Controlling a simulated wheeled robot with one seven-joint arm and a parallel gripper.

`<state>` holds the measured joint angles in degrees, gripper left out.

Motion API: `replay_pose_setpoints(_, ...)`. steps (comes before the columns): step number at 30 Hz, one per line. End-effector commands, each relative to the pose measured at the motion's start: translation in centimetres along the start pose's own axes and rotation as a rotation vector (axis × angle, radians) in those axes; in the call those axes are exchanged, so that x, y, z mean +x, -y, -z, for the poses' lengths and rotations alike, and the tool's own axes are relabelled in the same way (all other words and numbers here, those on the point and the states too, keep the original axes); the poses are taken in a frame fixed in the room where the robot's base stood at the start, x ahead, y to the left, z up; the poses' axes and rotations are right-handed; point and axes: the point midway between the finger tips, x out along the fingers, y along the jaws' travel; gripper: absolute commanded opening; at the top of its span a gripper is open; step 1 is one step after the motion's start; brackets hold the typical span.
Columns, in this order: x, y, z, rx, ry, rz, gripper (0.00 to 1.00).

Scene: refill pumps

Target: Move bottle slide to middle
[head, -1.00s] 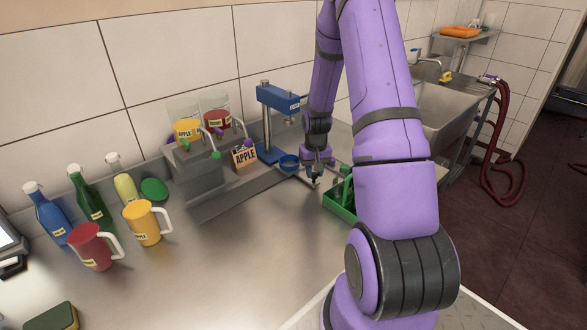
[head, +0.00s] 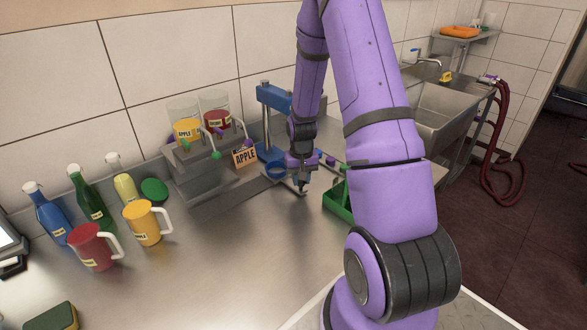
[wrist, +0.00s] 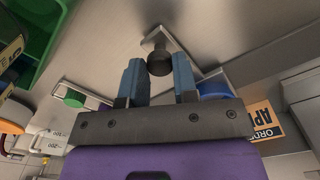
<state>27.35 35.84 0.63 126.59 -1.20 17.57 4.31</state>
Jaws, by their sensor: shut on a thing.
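The bottle slide shows as a thin metal frame with a dark round knob (wrist: 158,62) in the wrist view. The knob sits between the two blue-grey fingertips of my gripper (wrist: 158,72), which is shut on it. In the head view my gripper (head: 302,189) points down low over the counter, at the right end of the grey slide rail (head: 232,200). A blue round holder (head: 277,171) is just left of the gripper. It is partly hidden in the wrist view (wrist: 213,89). My gripper and arm hide part of the slide.
A blue press (head: 274,98) stands behind the gripper. The pump unit (head: 196,170) with two dispensers and an APPLE card (head: 244,157) are left of it. A green crate (head: 338,203) stands close on the right.

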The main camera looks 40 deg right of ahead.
Motion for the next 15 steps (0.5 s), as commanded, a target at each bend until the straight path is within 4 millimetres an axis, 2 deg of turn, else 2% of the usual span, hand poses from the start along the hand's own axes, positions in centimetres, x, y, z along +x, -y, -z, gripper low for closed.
replay_pose_setpoints(15,-0.1,2.6,-1.4,-0.003,-0.001,0.000,0.12)
